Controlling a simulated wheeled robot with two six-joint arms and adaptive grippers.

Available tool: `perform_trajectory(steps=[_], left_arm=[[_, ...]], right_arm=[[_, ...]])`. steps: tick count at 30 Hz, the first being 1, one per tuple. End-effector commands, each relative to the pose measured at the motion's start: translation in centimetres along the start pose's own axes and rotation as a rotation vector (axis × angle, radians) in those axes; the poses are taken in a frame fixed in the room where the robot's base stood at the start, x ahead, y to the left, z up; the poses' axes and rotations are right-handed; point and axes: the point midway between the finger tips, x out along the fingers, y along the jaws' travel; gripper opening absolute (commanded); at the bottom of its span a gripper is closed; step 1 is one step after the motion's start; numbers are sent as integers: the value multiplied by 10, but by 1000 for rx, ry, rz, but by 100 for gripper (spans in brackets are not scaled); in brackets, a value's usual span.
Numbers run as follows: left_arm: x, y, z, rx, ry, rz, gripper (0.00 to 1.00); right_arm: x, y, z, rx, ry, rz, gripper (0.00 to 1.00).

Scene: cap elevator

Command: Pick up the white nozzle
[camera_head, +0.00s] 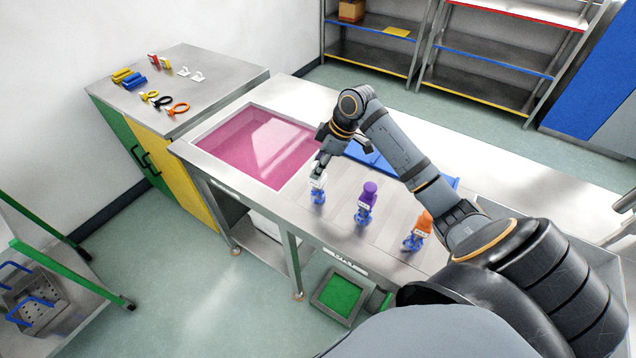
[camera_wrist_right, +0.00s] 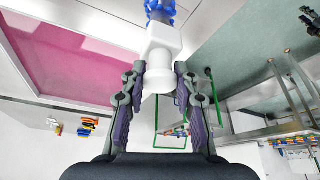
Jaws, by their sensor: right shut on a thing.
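The white nozzle (camera_head: 318,181) is upright at the left end of a row on the metal worktop (camera_head: 345,232), above a blue fitting (camera_head: 318,197). My right gripper (camera_head: 322,163) comes down on it from above and is shut on it. In the right wrist view the white nozzle (camera_wrist_right: 161,50) sits between the two fingers (camera_wrist_right: 160,85), with the blue fitting (camera_wrist_right: 160,10) at its far end. I cannot tell whether the nozzle is lifted off the worktop. My left gripper is not in view.
A purple nozzle (camera_head: 369,192) and an orange nozzle (camera_head: 424,222) stand to the right on blue fittings. A pink basin (camera_head: 255,148) lies left of the gripper. A blue tray (camera_head: 368,154) is behind, partly hidden by my arm. Small tools lie on the cabinet (camera_head: 215,72).

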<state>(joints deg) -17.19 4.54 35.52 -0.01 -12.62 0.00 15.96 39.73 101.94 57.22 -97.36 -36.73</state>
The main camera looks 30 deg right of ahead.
Motion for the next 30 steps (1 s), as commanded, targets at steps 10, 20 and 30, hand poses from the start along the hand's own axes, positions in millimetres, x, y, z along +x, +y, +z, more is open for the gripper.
perform_trajectory(steps=[10, 20, 30], left_arm=[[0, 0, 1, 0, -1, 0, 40], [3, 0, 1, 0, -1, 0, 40], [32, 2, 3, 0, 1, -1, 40]], right_arm=[[0, 0, 0, 0, 1, 1, 0], [-3, 1, -2, -1, 3, 3, 0], [-76, 9, 7, 0, -7, 13, 0]])
